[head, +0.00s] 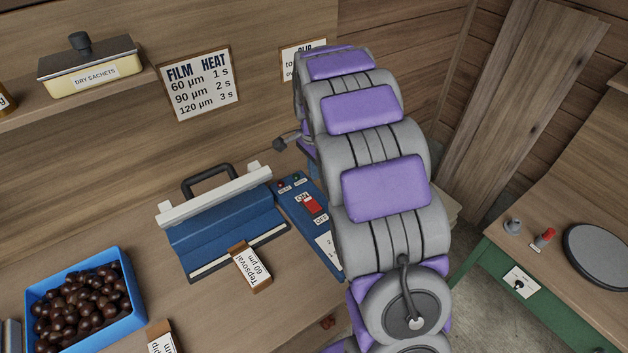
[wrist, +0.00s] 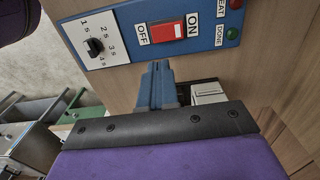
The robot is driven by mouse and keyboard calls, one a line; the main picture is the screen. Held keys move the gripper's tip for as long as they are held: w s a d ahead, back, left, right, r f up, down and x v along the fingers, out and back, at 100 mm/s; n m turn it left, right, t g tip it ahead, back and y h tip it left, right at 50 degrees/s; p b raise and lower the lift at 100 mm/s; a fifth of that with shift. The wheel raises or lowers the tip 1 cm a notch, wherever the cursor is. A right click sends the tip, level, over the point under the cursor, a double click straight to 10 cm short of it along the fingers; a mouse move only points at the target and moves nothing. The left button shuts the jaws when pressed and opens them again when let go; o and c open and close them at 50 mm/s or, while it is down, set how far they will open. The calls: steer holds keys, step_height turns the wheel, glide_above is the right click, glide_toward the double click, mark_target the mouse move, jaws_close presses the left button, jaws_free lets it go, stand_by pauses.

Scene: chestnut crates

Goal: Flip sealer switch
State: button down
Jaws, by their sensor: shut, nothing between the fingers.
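The sealer (head: 225,225) is blue with a white lid bar and a black handle, on the bench left of my arm. Its control panel (head: 292,198) has a red rocker switch (head: 312,205) between ON and OFF labels. In the wrist view the switch (wrist: 168,33) is near the top middle, with OFF on its left and ON on its right. I cannot tell which way it is tipped. My gripper (wrist: 157,68) shows as blue-grey fingers, shut and empty, just below the panel edge and apart from the switch in the picture. My arm hides it in the head view.
A dial (wrist: 94,46) with second marks sits left of the switch; a green lamp (wrist: 232,34) lies to its right. A Tepsoval box (head: 252,267) is at the sealer's front. A blue crate (head: 130,325) of chestnuts stands at left. A green bench (head: 500,255) is at right.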

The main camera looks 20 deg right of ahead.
mark_target(315, 207)
step_height(315, 207, down, 13)
steer(key=b, duration=0.3)
steer(key=shift+s+r, duration=0.15)
steer(key=shift+r, duration=0.05)
stand_by(0.3)
steer(key=shift+w+a+r+p, duration=0.15)
steer(key=shift+w+p, duration=0.1)
steer(key=shift+w, duration=0.15)
steer(key=shift+w+r+p, duration=0.15)
steer(key=shift+w+p, duration=0.05)
steer(key=shift+w, duration=0.15)
steer(key=shift+s+r, duration=0.1)
steer(key=shift+r, duration=0.35)
step_height(315, 207, up, 13)
steer(key=s+p, duration=0.2)
steer(key=p, duration=0.2)
steer(key=shift+f, duration=0.15)
